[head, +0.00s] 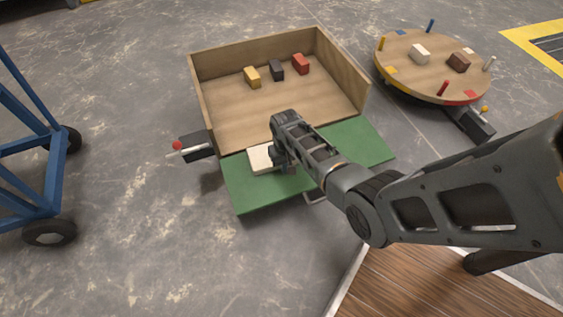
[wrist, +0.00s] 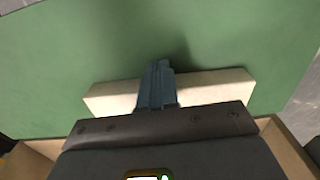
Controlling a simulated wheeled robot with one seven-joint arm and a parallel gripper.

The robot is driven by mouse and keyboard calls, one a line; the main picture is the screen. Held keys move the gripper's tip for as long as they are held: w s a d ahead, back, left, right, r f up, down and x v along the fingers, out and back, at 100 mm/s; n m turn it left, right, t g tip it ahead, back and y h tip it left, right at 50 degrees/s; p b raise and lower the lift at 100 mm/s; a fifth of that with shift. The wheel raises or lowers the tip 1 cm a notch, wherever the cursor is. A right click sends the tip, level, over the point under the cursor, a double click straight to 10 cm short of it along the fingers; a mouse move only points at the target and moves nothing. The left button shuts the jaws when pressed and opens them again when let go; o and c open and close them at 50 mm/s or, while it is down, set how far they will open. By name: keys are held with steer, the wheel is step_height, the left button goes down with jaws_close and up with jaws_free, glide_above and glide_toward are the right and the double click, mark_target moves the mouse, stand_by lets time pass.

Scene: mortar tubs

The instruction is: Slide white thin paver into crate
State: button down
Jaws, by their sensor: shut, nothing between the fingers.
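The white thin paver (head: 259,160) lies flat on the green panel (head: 247,191) at the crate's open front. It also shows in the wrist view (wrist: 215,88), long side across the picture. The crate (head: 235,118) is a low wooden box with walls at the back and sides. My gripper (head: 281,160) is low over the paver and hides its right part in the head view. In the wrist view its closed fingers (wrist: 158,68) cross the paver's middle, tips showing past the edge away from the crate. Nothing is between them. I cannot tell whether they touch the paver.
Yellow (head: 252,76), dark (head: 277,70) and red (head: 300,63) blocks stand toward the crate's back; its front floor is clear. A red-knobbed lever (head: 178,147) is at the left. A round pegged table (head: 437,67) stands right, a blue frame (head: 35,170) far left.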

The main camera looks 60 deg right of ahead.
steer(key=shift+w+d+b, duration=0.15)
steer(key=shift+w+d, duration=0.55)
steer(key=shift+w, duration=0.3)
steer(key=shift+w+d+b, duration=0.1)
steer(key=shift+w+d, duration=0.55)
steer(key=shift+w, duration=0.4)
steer(key=shift+w+d+b, duration=0.15)
steer(key=shift+w+d, duration=0.55)
steer(key=shift+w, duration=0.3)
steer(key=shift+w, duration=0.15)
